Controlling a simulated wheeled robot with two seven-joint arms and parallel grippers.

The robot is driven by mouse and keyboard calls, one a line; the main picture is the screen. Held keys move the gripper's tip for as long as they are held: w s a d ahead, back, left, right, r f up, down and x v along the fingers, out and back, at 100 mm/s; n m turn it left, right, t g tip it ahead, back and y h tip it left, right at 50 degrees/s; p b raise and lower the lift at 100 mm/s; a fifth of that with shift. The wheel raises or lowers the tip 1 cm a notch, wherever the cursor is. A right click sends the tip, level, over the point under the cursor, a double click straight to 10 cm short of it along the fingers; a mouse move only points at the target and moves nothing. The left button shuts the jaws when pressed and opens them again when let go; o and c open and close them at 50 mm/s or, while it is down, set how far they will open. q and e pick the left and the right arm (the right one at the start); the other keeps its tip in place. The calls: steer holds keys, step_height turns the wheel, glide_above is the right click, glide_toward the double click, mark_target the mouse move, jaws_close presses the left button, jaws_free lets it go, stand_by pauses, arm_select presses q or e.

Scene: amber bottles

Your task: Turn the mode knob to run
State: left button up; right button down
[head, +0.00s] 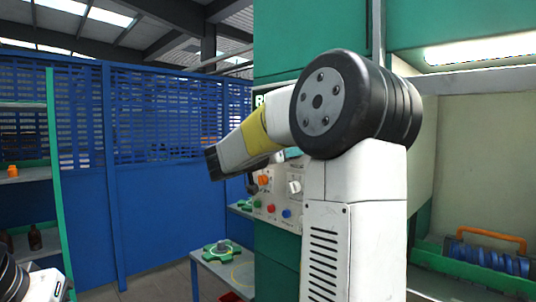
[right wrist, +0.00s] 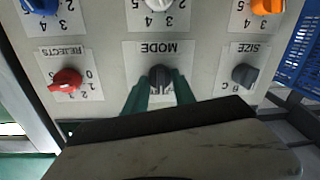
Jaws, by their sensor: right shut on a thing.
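The mode knob (right wrist: 160,75) is dark grey and sits under the MODE label (right wrist: 158,50), which appears upside down in the right wrist view. My right gripper (right wrist: 160,90) has its green fingers on both sides of this knob and is shut on it. The fingers hide much of the knob's scale, so I cannot read its setting. In the head view my right arm reaches across to the control panel (head: 282,196), and its forearm hides part of it. My left gripper is not in view; only part of my left arm shows at the lower left.
Beside the mode knob are a red rejects knob (right wrist: 67,80) and a grey size knob (right wrist: 245,75). Blue (right wrist: 40,4), white (right wrist: 158,3) and orange (right wrist: 266,5) knobs lie along the wrist view's top edge. A small table (head: 207,268) stands below the panel.

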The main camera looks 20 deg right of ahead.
steer(key=shift+n, duration=0.4)
steer(key=shift+w+a+n, duration=0.1)
steer(key=shift+n, duration=3.8)
steer(key=c, duration=1)
jaws_free()
steer(key=shift+c, duration=0.2)
steer(key=v, duration=0.7)
steer(key=shift+a+r, duration=0.2)
steer(key=shift+a, duration=0.2)
